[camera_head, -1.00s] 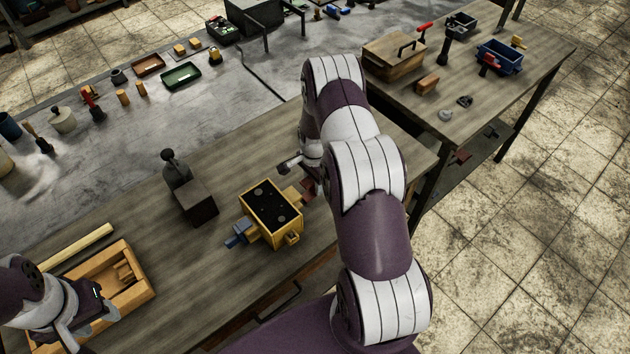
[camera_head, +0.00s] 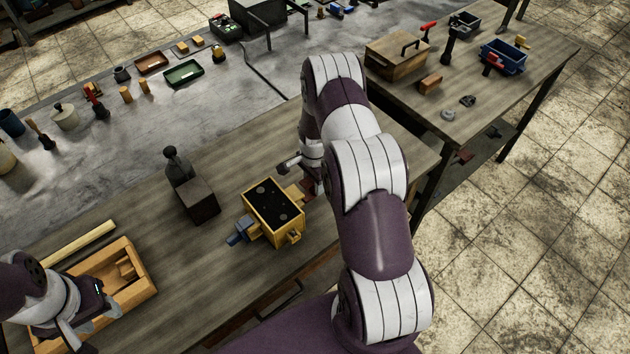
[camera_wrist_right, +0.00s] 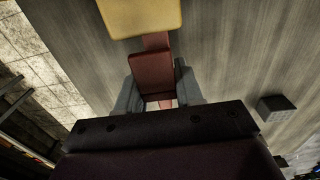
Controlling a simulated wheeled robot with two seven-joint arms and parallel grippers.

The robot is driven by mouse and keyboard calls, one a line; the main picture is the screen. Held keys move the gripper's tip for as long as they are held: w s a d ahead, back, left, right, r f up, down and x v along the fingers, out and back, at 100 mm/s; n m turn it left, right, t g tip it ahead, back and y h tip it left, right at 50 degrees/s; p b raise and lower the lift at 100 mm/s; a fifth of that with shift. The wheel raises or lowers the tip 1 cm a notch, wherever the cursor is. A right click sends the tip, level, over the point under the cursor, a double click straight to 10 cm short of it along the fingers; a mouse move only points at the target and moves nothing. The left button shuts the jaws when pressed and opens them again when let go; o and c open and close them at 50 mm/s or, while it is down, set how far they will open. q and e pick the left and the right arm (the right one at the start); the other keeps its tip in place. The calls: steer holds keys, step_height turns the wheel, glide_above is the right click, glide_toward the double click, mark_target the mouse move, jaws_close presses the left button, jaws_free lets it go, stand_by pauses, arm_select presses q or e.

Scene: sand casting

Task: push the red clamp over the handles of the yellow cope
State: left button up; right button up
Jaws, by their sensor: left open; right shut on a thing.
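The yellow cope (camera_head: 273,232), a box with a dark top showing several round spots, sits on the wooden bench. The blue clamp (camera_head: 240,233) is at its left side. The red clamp (camera_head: 309,187) is at its right side, partly hidden by my right arm. In the right wrist view, my right gripper (camera_wrist_right: 157,88) is shut on the red clamp (camera_wrist_right: 151,72). Its narrower front part reaches the edge of the yellow cope (camera_wrist_right: 140,14); whether it overlaps a handle is unclear. My left gripper (camera_head: 93,322) is open and empty over the wooden tray.
A dark block with a knob (camera_head: 197,200) stands left of the cope. The wooden tray (camera_head: 140,293) and a wooden bar (camera_head: 78,245) lie at the lower left. The bench (camera_head: 130,225) is clear between tray and block. A second table (camera_head: 415,110) stands at the right.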

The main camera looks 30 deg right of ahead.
mark_target(304, 184)
steer(key=shift+s+a, duration=0.1)
steer(key=shift+a, duration=1.7)
stand_by(1.9)
steer(key=o, duration=1.2)
step_height(304, 184, up, 12)
steer(key=b, duration=0.3)
steer(key=shift+f, duration=0.1)
steer(key=shift+r, duration=0.5)
